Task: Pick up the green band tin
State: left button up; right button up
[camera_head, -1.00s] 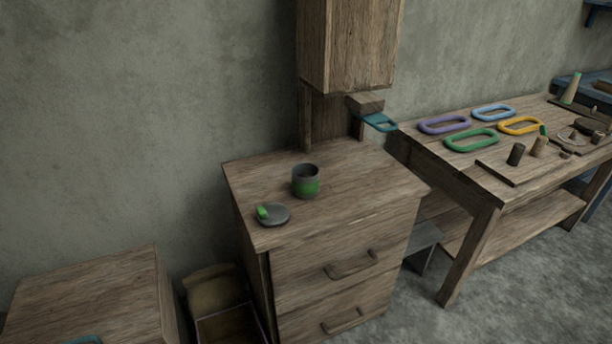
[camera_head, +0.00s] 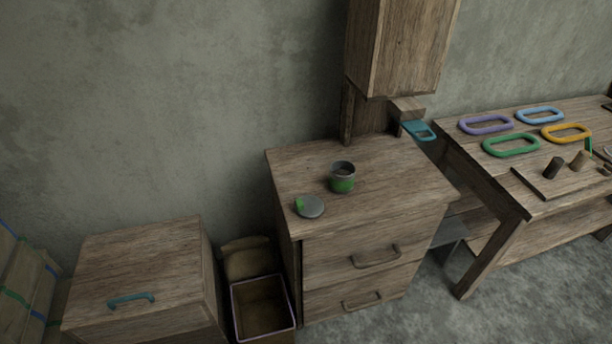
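The green band tin (camera_head: 342,178) stands upright and open on top of the wooden drawer cabinet (camera_head: 390,183). It is a grey cup with a green band around its lower part. A round grey lid (camera_head: 312,207) with a green tab lies flat on the same top, in front and to the left of the tin, apart from it. Neither of my grippers shows in the head view.
A wooden chest (camera_head: 150,255) with a teal handle stands at lower left. An open bin (camera_head: 262,305) and a sack (camera_head: 246,260) sit between it and the cabinet. A wall cupboard (camera_head: 400,45) hangs behind. A workbench (camera_head: 560,195) with coloured rings stands right.

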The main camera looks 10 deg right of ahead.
aim_at(342, 177)
jog(key=i+l+u, duration=0.2)
jog(key=l+u, duration=0.25)
jog(key=l, duration=0.45)
jog(key=l+u, duration=0.5)
jog(key=l, duration=0.4)
jog(key=i, duration=0.05)
